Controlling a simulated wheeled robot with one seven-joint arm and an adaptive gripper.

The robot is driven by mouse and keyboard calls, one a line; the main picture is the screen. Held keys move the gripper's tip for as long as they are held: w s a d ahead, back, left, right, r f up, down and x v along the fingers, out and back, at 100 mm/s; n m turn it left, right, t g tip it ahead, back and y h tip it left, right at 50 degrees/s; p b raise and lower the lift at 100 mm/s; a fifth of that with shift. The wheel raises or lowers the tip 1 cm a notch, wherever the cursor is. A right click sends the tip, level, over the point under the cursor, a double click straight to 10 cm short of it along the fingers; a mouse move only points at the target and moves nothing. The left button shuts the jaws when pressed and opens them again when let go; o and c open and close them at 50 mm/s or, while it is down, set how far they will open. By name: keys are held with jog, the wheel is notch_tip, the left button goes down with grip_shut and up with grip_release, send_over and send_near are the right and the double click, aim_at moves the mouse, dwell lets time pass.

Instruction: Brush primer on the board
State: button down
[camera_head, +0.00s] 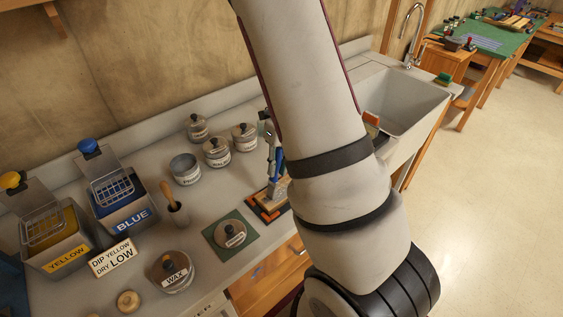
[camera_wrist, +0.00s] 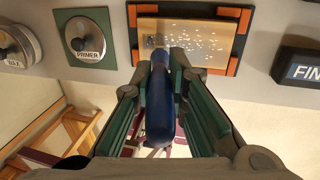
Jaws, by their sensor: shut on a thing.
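My gripper (camera_wrist: 164,82) is shut on a blue-handled brush (camera_wrist: 159,112), whose tip points at the board. The tan wooden board (camera_wrist: 215,42) lies in a dark holder with orange corners (camera_wrist: 238,12). White specks are scattered over the board's middle and right. The brush end is over the board's left part; I cannot tell whether it touches. In the head view my arm hides much of the board and holder (camera_head: 256,210); part of the brush (camera_head: 279,160) shows beside it. The open primer pot (camera_head: 185,170) stands left, and its lid (camera_head: 230,234) lies on a green mat.
Several lidded pots stand behind, and a wax pot (camera_head: 172,274) in front. Blue (camera_head: 122,222) and yellow (camera_head: 62,258) dip tanks and a sign (camera_head: 113,259) are left. A sink (camera_head: 405,105) is right. A dark block marked "FIN" (camera_wrist: 300,68) is right of the holder.

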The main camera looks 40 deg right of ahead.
jog(key=shift+d+b, duration=1.15)
jog(key=shift+d, duration=3.8)
jog(key=a+p, duration=0.3)
jog(key=a, duration=1)
jog(key=shift+a, duration=0.2)
dwell(0.8)
jog(key=shift+w+r+p, duration=0.1)
jog(key=shift+r+p, duration=0.2)
jog(key=shift+p, duration=0.1)
